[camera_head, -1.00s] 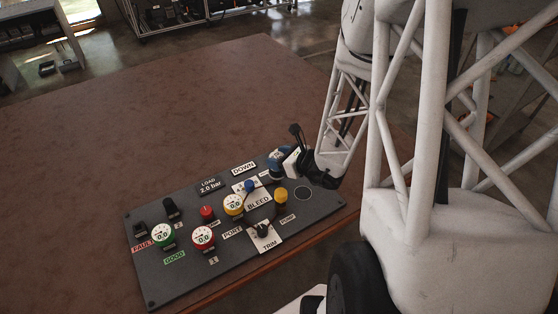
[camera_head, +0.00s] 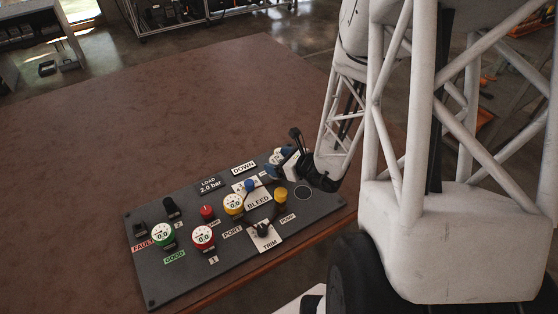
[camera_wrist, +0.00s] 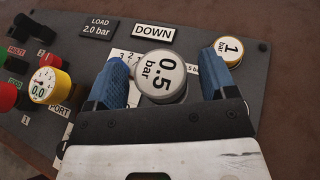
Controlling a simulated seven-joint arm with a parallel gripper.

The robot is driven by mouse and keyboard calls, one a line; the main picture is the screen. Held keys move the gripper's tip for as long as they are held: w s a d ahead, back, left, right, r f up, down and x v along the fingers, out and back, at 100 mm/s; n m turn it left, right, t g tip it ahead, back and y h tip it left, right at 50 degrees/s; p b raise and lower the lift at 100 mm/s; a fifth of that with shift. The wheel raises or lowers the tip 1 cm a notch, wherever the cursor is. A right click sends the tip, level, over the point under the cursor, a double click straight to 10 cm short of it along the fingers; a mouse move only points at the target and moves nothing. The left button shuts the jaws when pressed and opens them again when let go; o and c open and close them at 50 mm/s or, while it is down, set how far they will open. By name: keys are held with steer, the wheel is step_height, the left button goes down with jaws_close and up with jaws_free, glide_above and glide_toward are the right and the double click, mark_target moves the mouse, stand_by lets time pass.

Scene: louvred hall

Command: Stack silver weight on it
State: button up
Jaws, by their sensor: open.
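The silver weight (camera_wrist: 160,73), a round disc marked 0.5 bar, stands between my fingers in the wrist view. My gripper (camera_wrist: 164,80) is open, with one blue finger on each side of the weight. I cannot tell whether either finger touches it. In the head view my gripper (camera_head: 280,168) is low over the panel's far right part, and it hides much of what lies there. A brass-rimmed weight (camera_wrist: 229,48) marked 1 bar sits just beyond the right finger in the wrist view.
The dark panel (camera_head: 165,283) lies on a brown table (camera_head: 150,130). It carries several gauges, a red knob (camera_head: 207,212), a yellow PUMP knob (camera_head: 280,196), a black TRIM knob (camera_head: 263,230) and dark switches. A ringed spot (camera_head: 303,193) near its right end is bare. The table behind is clear.

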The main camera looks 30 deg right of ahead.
steer(key=shift+r, duration=0.15)
steer(key=v, duration=1.2)
stand_by(0.6)
stand_by(0.9)
